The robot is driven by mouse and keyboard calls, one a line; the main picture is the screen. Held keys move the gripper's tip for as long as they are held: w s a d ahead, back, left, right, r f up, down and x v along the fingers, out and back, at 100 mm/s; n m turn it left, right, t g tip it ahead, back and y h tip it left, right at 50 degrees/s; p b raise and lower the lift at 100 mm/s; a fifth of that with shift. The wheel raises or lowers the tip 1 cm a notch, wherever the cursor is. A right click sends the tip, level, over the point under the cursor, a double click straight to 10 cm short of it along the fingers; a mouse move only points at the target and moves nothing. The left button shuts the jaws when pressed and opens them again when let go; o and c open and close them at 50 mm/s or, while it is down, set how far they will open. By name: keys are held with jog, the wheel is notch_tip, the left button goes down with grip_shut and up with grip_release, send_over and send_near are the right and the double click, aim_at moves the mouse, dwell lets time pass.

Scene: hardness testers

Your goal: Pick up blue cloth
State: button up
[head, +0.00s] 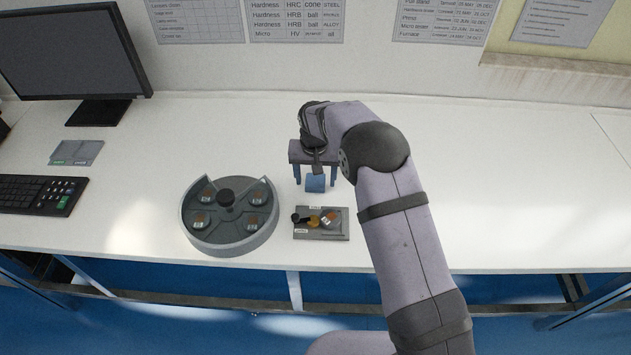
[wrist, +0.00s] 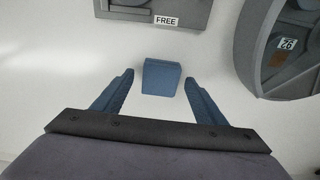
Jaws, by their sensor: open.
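The blue cloth (wrist: 161,78) is a small folded blue block on the white table, and in the wrist view it lies just beyond the fingertips, centred between them. It also shows in the head view (head: 315,184), below the gripper. My gripper (wrist: 158,84) has its two blue fingers spread wide, with nothing between them. In the head view my gripper (head: 314,184) points down at the table with a finger on each side of the cloth. The fingers do not visibly touch the cloth.
A grey tray (head: 337,233) holding small parts lies in front of the cloth. A round grey carousel (head: 190,232) with several samples stands to the left. A keyboard (head: 35,194), monitor (head: 70,55) and grey pad (head: 76,152) are farther left. The table on the right is clear.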

aim_at(315, 181)
jog(key=c, duration=1.1)
jog(key=shift+r, duration=0.15)
notch_tip(315, 181, up, 10)
jog(key=shift+f+b, duration=0.1)
jog(key=shift+b, duration=0.9)
jog(key=shift+o, duration=0.3)
